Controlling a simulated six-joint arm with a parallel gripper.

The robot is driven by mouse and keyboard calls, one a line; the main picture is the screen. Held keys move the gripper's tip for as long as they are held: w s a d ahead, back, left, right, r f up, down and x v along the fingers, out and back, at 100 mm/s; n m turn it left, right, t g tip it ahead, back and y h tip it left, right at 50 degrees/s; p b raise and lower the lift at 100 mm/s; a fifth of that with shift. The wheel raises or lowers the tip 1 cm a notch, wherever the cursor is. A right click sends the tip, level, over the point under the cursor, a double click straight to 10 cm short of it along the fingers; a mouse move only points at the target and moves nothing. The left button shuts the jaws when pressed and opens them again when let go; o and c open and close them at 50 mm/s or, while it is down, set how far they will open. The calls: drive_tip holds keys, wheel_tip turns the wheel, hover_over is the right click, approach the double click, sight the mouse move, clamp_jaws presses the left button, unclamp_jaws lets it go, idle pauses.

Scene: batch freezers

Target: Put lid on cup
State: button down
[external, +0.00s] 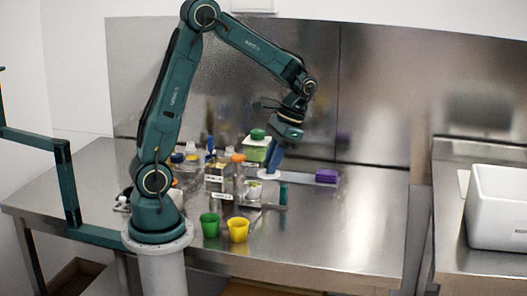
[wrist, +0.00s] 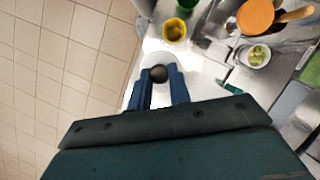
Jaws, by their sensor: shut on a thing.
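My gripper (wrist: 158,76) points down over the steel table, with its blue fingers (external: 273,160) shut on a dark round knob (wrist: 158,74). A pale, see-through disc, apparently the lid (wrist: 160,58), shows just beyond the knob; its edge is hard to make out. In the external view the fingertips are partly lost against the items behind. A yellow cup (external: 238,230) stands near the table's front edge, with a green cup (external: 210,225) at its left. Both show at the top of the wrist view, the yellow cup (wrist: 174,30) with something yellowish inside. The gripper is apart from both cups.
A small white cup with greenish contents (wrist: 257,55) and an orange-topped item (wrist: 255,17) stand close by. Several bottles and containers crowd behind the cups. A purple block (external: 326,176) lies to the right. The right half of the table is clear. A white bin (external: 497,207) stands far right.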

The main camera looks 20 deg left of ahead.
drive_tip(key=w+a+f+m+t, duration=0.1)
drive_tip(key=w+a+f+m, duration=0.2)
drive_tip(key=w, duration=0.6)
drive_tip(key=w+a+f+m+t+y, duration=0.1)
drive_tip(key=w+a+f+m, duration=0.2)
drive_tip(key=w+a, duration=0.4)
drive_tip(key=w, duration=0.3)
drive_tip(key=shift+a, duration=0.15)
drive_tip(key=shift+f, duration=0.1)
drive_tip(key=shift+f, duration=3.1)
drive_tip(key=shift+f, duration=0.15)
drive_tip(key=c, duration=0.7)
unclamp_jaws()
drive_tip(key=shift+c, duration=0.2)
